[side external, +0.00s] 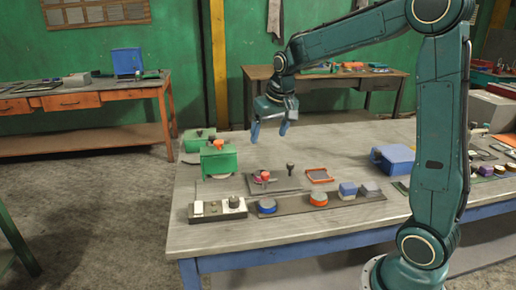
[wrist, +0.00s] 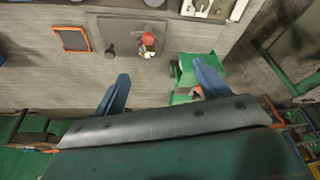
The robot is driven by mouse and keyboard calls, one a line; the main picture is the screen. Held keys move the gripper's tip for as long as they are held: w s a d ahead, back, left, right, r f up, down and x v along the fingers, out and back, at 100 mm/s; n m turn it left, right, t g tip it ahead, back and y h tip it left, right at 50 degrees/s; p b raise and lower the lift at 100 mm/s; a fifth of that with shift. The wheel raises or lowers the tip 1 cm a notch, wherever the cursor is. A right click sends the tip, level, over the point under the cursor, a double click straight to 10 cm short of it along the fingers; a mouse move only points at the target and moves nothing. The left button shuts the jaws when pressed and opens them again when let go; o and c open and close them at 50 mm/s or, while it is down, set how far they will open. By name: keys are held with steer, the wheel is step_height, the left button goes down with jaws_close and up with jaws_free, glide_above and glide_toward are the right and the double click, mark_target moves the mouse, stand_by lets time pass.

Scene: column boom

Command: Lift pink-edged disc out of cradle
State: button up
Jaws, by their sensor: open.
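My gripper (side external: 269,131) is open and empty, pointing down above the back of the grey worktable. In the wrist view its two blue fingers stand wide apart (wrist: 161,84). A grey plate (side external: 283,184) lies on the table, below and in front of the gripper. On it is a small red, pink and purple piece (side external: 262,178), which also shows in the wrist view as a red knob with pale parts (wrist: 148,40). It may be the pink-edged disc in its cradle, but it is too small to tell. The gripper does not touch it.
A dark knob (side external: 290,168) stands on the same plate. Green boxes (side external: 218,159) stand at the left, and an orange-rimmed tray (side external: 319,175) lies right of the plate. A switch strip (side external: 217,209) is in front. A blue bin (side external: 393,160) stands further right. Bare tabletop lies behind the plate.

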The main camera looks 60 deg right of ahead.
steer(key=w+d+f+m, duration=0.1)
steer(key=w+d+f, duration=0.4)
steer(key=d+f, duration=0.2)
steer(key=shift+w+d+f+m+g, duration=0.2)
steer(key=shift+w+d+m+g, duration=0.1)
steer(key=shift+m+g, duration=0.1)
steer(key=shift+f, duration=0.15)
steer(key=shift+x, duration=4.15)
steer(key=shift+x, duration=2.6)
steer(key=c, duration=1.3)
